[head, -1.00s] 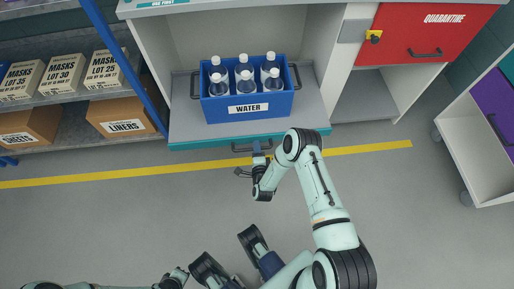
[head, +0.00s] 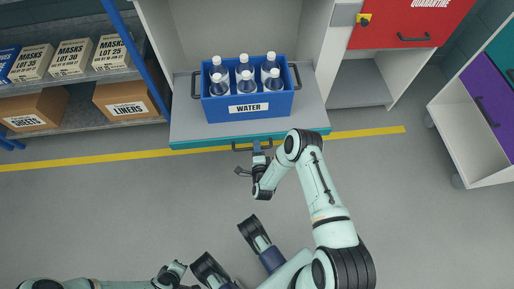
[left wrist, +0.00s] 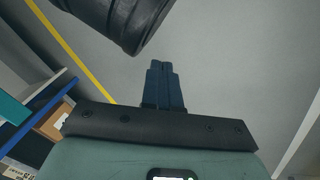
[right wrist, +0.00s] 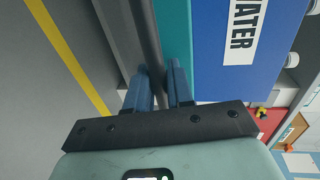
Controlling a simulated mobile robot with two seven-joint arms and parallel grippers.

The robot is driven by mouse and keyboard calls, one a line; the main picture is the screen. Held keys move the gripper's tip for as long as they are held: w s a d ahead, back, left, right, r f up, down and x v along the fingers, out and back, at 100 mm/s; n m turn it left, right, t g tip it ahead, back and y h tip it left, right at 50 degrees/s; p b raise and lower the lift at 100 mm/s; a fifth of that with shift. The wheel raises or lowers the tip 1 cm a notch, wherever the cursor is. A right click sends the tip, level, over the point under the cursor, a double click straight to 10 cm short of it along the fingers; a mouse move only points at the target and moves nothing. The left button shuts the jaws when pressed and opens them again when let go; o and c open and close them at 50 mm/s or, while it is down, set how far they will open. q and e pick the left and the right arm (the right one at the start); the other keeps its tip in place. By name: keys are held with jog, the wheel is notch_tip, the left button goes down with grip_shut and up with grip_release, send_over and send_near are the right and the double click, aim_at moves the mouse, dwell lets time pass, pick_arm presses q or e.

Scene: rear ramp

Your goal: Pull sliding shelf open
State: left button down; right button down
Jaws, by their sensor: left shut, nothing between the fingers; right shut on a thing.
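The sliding shelf (head: 185,128) is a grey board with a teal front edge, pulled partly out of the white cabinet in the head view. My right gripper (head: 259,148) is shut on the dark bar handle (head: 242,149) at the middle of the front edge. The right wrist view shows the handle (right wrist: 148,35) running between the blue fingers (right wrist: 160,85), beside the teal edge (right wrist: 176,35). My left gripper (left wrist: 162,75) is shut and empty, away from the shelf, low in the head view.
A blue WATER crate (head: 213,114) with several bottles stands on the shelf. A blue rack post (head: 134,50) and boxes (head: 132,102) are at left. A red QUARANTINE drawer (head: 405,25) is at right, and a white cabinet with a purple front (head: 487,108) stands farther right. The floor in front is clear.

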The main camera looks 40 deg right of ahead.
jog(key=c, duration=1.2)
grip_release()
jog(key=shift+o, duration=0.2)
